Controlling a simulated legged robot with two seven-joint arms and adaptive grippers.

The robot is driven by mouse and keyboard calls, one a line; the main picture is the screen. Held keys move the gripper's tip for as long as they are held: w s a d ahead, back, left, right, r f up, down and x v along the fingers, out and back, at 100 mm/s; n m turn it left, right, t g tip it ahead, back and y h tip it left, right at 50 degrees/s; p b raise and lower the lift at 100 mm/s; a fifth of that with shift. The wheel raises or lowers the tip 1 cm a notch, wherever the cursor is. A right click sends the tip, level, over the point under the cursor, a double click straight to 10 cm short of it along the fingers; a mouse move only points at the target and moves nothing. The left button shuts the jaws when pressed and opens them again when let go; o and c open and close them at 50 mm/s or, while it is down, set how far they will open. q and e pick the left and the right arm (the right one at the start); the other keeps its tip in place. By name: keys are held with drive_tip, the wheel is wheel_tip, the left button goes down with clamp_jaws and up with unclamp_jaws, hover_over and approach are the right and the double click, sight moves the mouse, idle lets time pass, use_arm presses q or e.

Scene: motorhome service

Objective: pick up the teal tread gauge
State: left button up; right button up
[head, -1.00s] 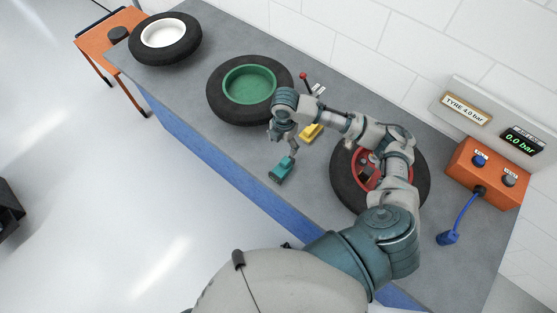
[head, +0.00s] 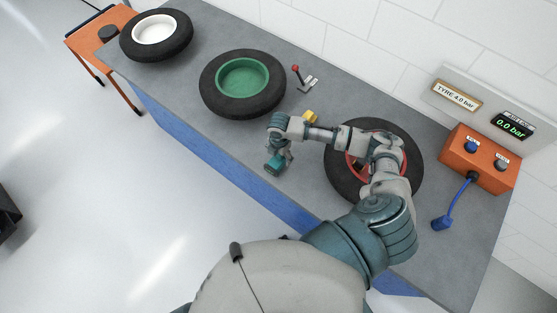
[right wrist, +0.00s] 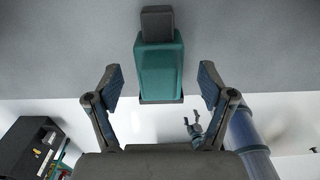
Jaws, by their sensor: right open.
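The teal tread gauge (head: 274,164) lies near the front edge of the grey bench, partly hidden by my right gripper. In the right wrist view the gauge (right wrist: 160,68) has a teal body and a dark grey block at its far end. My right gripper (head: 283,158) is at the gauge. In the right wrist view its open fingers (right wrist: 160,84) stand left and right of the gauge's near end, with a gap on each side. The fingers are not closed on it.
A yellow item (head: 310,117) is partly behind my right arm. The green-rimmed tyre (head: 212,98) lies left, the white-rimmed tyre (head: 128,45) farther left. A red-rimmed tyre (head: 341,184) is under my arm. A red-knobbed lever (head: 296,71) and orange control box (head: 487,155) stand behind.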

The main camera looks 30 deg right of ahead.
drive_tip(key=shift+a+f, duration=0.2)
drive_tip(key=shift+f, duration=0.85)
drive_tip(key=shift+c, duration=0.2)
drive_tip(key=shift+d, duration=0.15)
drive_tip(key=c, duration=1.1)
drive_tip(key=shift+r, duration=0.1)
